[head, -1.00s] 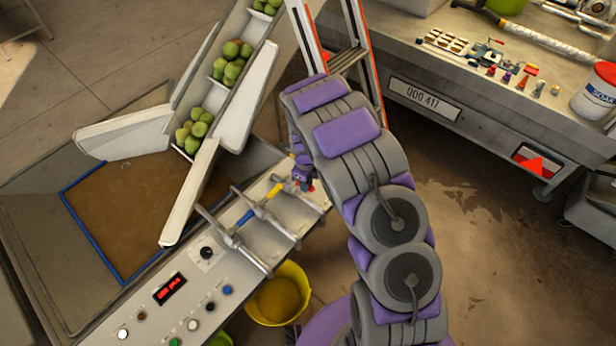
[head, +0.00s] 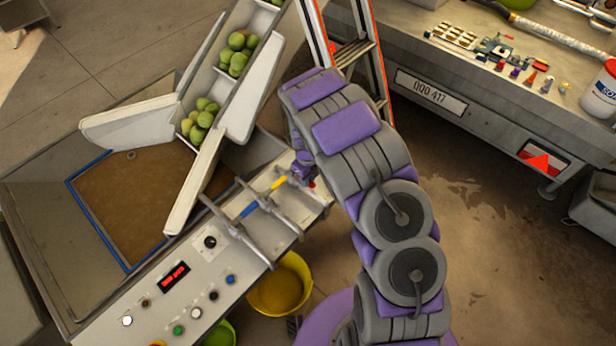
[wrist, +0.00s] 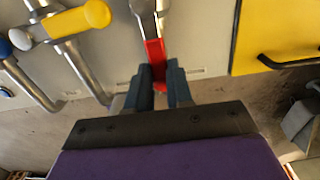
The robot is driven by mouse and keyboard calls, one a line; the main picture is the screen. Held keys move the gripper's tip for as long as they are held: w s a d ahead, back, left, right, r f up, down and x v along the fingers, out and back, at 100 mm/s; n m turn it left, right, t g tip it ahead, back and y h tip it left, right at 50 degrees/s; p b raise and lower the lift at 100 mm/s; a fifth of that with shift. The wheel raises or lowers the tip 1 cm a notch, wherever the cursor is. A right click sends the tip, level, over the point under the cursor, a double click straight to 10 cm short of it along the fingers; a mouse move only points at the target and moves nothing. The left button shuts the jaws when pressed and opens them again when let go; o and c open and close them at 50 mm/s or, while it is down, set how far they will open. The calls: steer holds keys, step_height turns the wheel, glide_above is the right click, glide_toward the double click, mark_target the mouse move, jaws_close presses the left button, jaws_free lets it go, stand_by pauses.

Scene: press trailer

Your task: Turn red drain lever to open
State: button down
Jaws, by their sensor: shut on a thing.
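The red drain lever (wrist: 154,52) shows in the wrist view, hanging down from a metal valve fitting (wrist: 148,8) on the panel's edge. My gripper (wrist: 162,80) is shut on the lever, with one dark finger on each side and a red end showing between them. In the head view my gripper (head: 303,172) is at the right end of the control panel. Most of the lever is hidden there, with only a bit of red visible beside my gripper.
A yellow lever (wrist: 82,22) and a blue lever (head: 249,210) sit on pipes to the left. A yellow panel with a black handle (wrist: 280,40) is at right. A yellow bucket (head: 281,290) stands below the control panel (head: 190,285). A ladder (head: 352,50) stands behind my arm.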

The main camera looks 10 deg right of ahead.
steer(key=c, duration=1)
jaws_free()
steer(key=shift+w+a, duration=0.1)
steer(key=shift+a, duration=0.05)
step_height(320, 180, up, 17)
steer(key=p, duration=0.2)
steer(key=shift+r, duration=0.2)
